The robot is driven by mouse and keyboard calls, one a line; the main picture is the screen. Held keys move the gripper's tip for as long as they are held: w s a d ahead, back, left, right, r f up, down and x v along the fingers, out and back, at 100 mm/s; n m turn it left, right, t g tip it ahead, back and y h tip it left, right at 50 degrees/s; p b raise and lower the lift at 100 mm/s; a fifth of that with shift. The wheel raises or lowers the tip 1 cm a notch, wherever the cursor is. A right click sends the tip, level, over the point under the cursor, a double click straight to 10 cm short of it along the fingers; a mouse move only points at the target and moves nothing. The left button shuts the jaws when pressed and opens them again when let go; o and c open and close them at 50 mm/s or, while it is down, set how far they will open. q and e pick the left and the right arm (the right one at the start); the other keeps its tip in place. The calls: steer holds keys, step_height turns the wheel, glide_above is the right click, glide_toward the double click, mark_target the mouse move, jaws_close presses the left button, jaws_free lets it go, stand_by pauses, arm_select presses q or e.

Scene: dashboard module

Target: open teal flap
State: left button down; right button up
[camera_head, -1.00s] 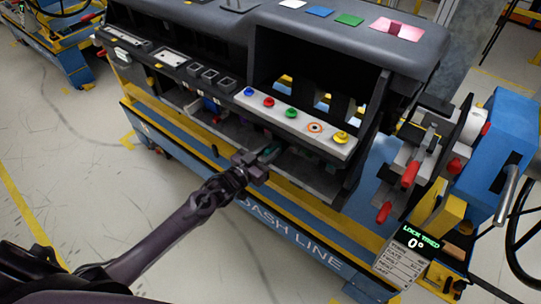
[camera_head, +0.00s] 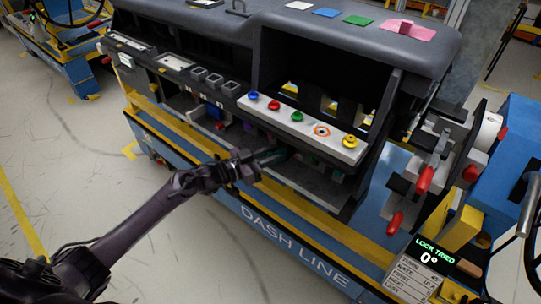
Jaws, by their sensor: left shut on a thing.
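The dark dashboard module (camera_head: 352,38) stands across the view, with a shelf opening below its button strip. My left gripper (camera_head: 275,156) reaches in from the left at this lower opening, below the blue and red buttons. It is shut on the teal flap (camera_head: 285,154), of which only a small dark teal part shows at the fingertips. The gripper hides most of the flap, so its exact angle is hard to tell. My right gripper is not in view.
The button strip (camera_head: 300,128) with coloured buttons juts out just above my gripper. The blue and yellow cart frame (camera_head: 300,243) runs below. Open floor lies at the left.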

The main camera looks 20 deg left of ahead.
arm_select(q)
steer(key=c, duration=1.4)
jaws_free()
steer(key=shift+w+a+r, duration=0.1)
steer(key=shift+w+a, duration=0.05)
steer(key=shift+a, duration=0.05)
steer(key=shift+o, duration=0.5)
steer(key=v, duration=0.8)
steer(key=shift+b, duration=0.45)
steer(key=shift+d, duration=0.1)
